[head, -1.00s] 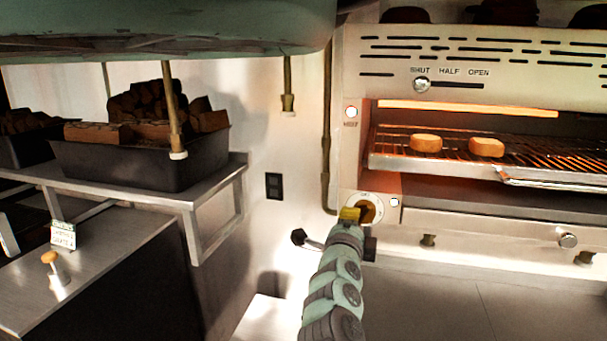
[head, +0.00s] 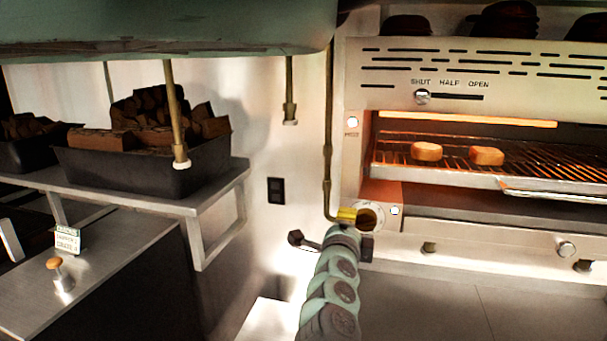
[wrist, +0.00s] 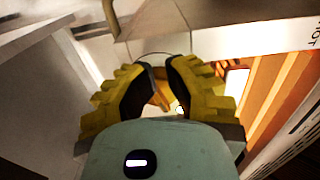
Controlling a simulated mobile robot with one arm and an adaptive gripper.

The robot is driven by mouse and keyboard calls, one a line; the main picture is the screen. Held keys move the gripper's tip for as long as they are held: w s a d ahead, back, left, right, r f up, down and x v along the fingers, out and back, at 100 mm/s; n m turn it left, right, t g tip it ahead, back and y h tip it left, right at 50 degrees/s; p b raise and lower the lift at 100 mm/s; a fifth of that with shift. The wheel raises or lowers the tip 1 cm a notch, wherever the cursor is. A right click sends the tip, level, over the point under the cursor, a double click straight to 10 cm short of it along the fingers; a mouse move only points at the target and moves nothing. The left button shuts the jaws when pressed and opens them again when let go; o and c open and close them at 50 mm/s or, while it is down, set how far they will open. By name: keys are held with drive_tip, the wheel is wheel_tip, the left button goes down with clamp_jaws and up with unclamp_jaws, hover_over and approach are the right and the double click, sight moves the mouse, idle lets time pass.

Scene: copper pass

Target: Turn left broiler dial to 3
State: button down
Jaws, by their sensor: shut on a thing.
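The left broiler dial (head: 371,217) is a round dial with a pale ring, low on the broiler's left front corner. My gripper (head: 348,215) has yellow fingers and is at the dial's left edge in the head view. In the wrist view my gripper (wrist: 160,90) is closed around a small orange-brown piece, which looks like the dial's knob (wrist: 159,101). The fingers hide most of the knob, and the dial's numbers cannot be read.
The broiler (head: 455,75) has a glowing rack (head: 545,177) with two pieces of food. A pipe (head: 327,130) runs down just left of the dial. A dark lever (head: 297,238) is beside my wrist. A shelf with a dark bin (head: 140,170) stands at left.

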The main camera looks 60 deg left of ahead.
drive_tip(key=shift+w+d+r, duration=0.35)
drive_tip(key=shift+w+d, duration=0.2)
drive_tip(key=shift+w, duration=0.25)
drive_tip(key=shift+s+a, duration=0.1)
drive_tip(key=s+a+v, duration=0.1)
drive_tip(key=v, duration=0.5)
drive_tip(key=shift+r, duration=0.1)
